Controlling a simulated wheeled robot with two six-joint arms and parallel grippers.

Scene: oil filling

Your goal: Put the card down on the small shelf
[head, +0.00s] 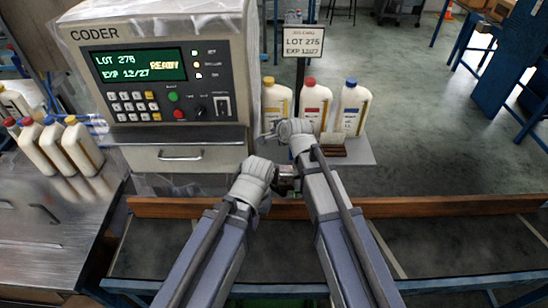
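The white job card (304,42), reading LOT 275 and EXP 12/27, stands upright at the top of a dark post in the head view. The post's lower end is hidden behind my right gripper (272,131), so I cannot tell whether the gripper holds it. The small shelf (358,157) is a pale ledge right of the coder, with a brown wooden block (332,150) near its front edge. My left gripper (287,179) is below and in front of the right one, close to it. The fingers of both grippers are mostly hidden or too small to read.
Bottles with orange (276,100), red (315,106) and blue (352,107) caps stand at the shelf's back. The coder (160,90), showing READY, is on the left. Several capped bottles (82,146) stand on the metal table. A wooden rail (430,206) crosses the front.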

